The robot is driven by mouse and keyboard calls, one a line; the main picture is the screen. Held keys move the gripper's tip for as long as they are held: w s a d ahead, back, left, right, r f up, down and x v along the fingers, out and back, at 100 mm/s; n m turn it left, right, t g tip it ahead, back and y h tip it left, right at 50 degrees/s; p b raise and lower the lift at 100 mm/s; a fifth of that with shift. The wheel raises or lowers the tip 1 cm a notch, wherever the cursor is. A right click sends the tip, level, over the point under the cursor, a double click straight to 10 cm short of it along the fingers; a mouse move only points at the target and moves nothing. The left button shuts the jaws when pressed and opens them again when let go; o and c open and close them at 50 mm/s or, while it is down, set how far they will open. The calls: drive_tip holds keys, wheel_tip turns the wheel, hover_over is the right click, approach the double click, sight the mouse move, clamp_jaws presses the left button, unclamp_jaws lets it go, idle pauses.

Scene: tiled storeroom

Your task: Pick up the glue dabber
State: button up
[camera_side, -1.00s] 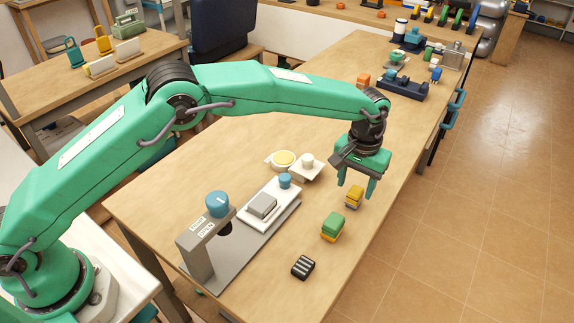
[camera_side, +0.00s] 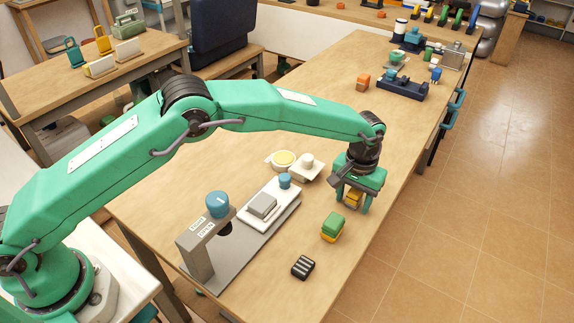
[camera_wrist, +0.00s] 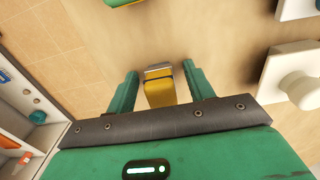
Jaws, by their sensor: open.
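A small yellow piece (camera_side: 353,198) with a dark band and a grey end, which I take to be the glue dabber, stands on the wooden table. In the wrist view the yellow piece (camera_wrist: 160,92) lies between my two green fingers, with a gap on each side. My gripper (camera_side: 351,208) is open and lowered around it, pointing down. It also shows in the wrist view (camera_wrist: 160,72), its fingers on either side of the piece. The fingers and palm partly hide the piece in the side view.
A green-and-yellow block (camera_side: 332,227) stands close in front, and a black striped block (camera_side: 303,267) farther forward. The table's right edge is near.

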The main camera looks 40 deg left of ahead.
sight(355, 193)
drive_tip(key=c, duration=1.1)
drive_tip(key=shift+r, duration=0.15)
drive_tip(key=shift+r, duration=0.55)
wheel_tip(355, 193, up, 3)
drive_tip(key=shift+s+d, duration=0.1)
drive_tip(key=s+d+r, duration=0.1)
drive_tip(key=s+r, duration=0.1)
drive_tip(key=s, duration=0.1)
drive_tip(key=s+d+r, duration=0.2)
drive_tip(key=s, duration=0.1)
drive_tip(key=s+d+r, duration=0.2)
drive_tip(key=s, duration=0.2)
drive_tip(key=shift+d+r, duration=0.15)
drive_tip(key=shift+r, duration=0.2)
